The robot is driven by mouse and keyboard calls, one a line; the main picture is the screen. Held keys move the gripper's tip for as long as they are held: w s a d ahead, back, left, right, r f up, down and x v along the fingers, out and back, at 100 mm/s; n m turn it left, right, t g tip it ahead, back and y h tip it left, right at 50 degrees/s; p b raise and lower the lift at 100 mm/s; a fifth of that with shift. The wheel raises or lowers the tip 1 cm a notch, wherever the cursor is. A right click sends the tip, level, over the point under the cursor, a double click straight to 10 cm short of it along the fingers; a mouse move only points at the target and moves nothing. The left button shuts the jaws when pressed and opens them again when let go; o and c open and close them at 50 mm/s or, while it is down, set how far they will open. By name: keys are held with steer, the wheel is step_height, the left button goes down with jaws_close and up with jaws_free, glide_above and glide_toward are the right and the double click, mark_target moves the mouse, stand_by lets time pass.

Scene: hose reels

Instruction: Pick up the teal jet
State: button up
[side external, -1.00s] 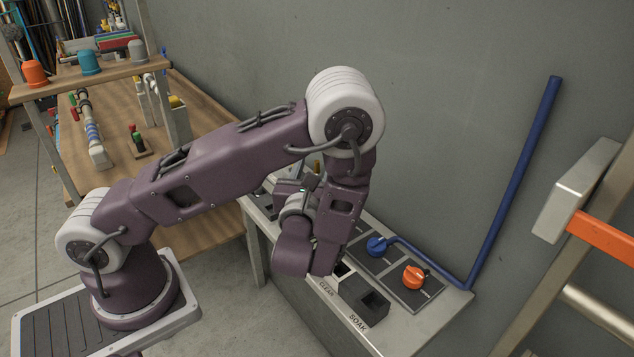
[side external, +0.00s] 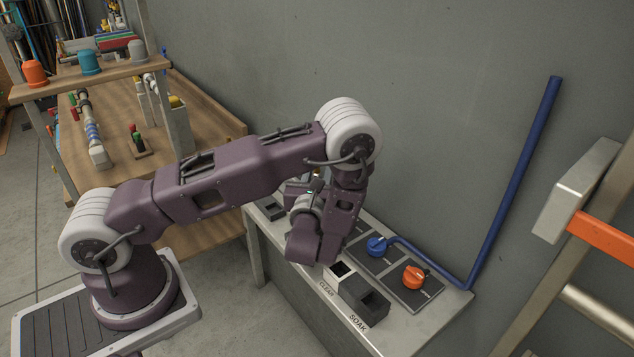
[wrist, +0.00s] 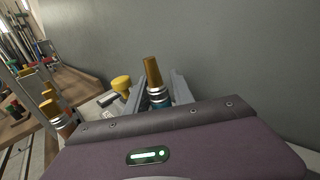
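In the wrist view, a brass-tipped jet (wrist: 154,82) with a dark body and teal-blue and pale bands stands upright. It shows between the two grey fingers of my gripper (wrist: 158,88), with a gap visible at least on the left. The fingers look apart; whether either one touches the jet I cannot tell. The jet's lower part is hidden behind the gripper housing. In the side external view my arm hides both the fingers and this jet.
Another brass-tipped jet (wrist: 58,118) with reddish bands and a yellow knob (wrist: 121,84) are left in the wrist view. The bench has a blue knob (side external: 377,246), an orange knob (side external: 413,277) and a dark SOAK box (side external: 364,299). A teal cup (side external: 89,62) sits on the shelf.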

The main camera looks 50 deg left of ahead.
jaws_close()
steer(key=shift+r, duration=0.1)
